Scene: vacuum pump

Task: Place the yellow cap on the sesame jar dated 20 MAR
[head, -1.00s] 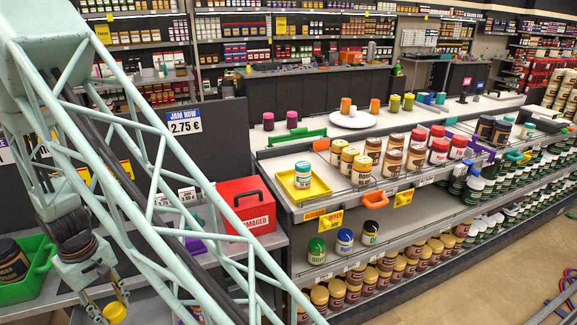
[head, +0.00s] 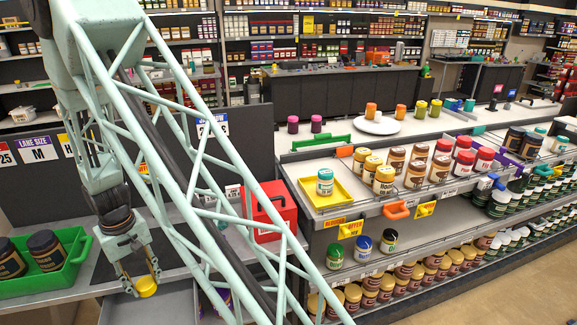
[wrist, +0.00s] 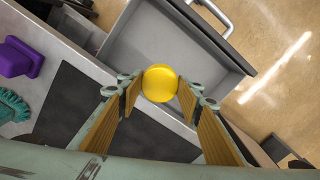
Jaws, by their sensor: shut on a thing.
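My gripper (head: 140,284) hangs at the lower left of the head view, shut on the yellow cap (head: 146,287). In the wrist view the round yellow cap (wrist: 160,83) sits between the two wood-coloured finger pads of my gripper (wrist: 158,90). It is held above an open grey drawer (wrist: 170,50). Several jars stand on the right-hand shelf, including cream-labelled jars with yellow lids (head: 384,180). A jar with a teal top (head: 325,182) stands on a yellow tray (head: 345,196). The date labels are too small to read, so I cannot tell which jar is dated 20 MAR.
A green crate (head: 75,262) with dark jars is at the left. A red box (head: 270,205) stands between my arm and the shelf. Purple (wrist: 20,58) and teal (wrist: 12,105) things lie at the left of the wrist view.

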